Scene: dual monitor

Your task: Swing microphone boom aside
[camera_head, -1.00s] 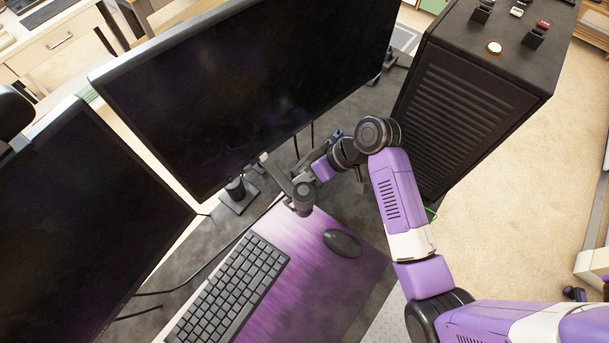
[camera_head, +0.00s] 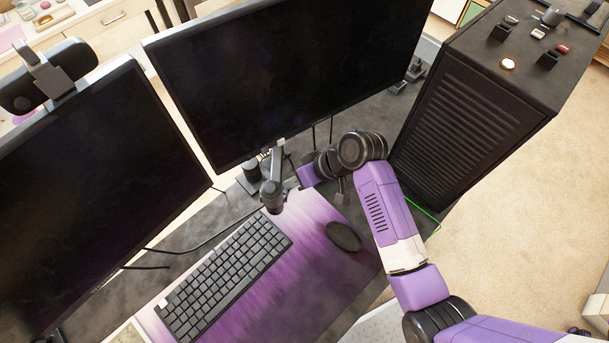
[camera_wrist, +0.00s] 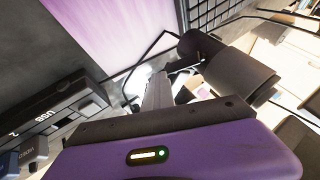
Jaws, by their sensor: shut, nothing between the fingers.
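The microphone (camera_head: 272,196) is a dark grey cylinder on a short grey boom (camera_head: 277,161), in front of the right monitor's lower edge and above the back of the desk mat. In the wrist view the microphone (camera_wrist: 240,75) is large, just right of my fingers. My gripper (camera_head: 291,183) is right beside the microphone, on its right in the head view, with its tips partly hidden. In the wrist view my gripper (camera_wrist: 158,80) shows its fingers together with nothing held. I cannot tell whether they touch the microphone or boom.
The right monitor (camera_head: 290,80) and left monitor (camera_head: 90,190) stand behind. A keyboard (camera_head: 225,280) and mouse (camera_head: 343,237) lie on the purple mat (camera_head: 305,270). A black computer tower (camera_head: 470,110) stands right of my arm. Cables run behind the keyboard.

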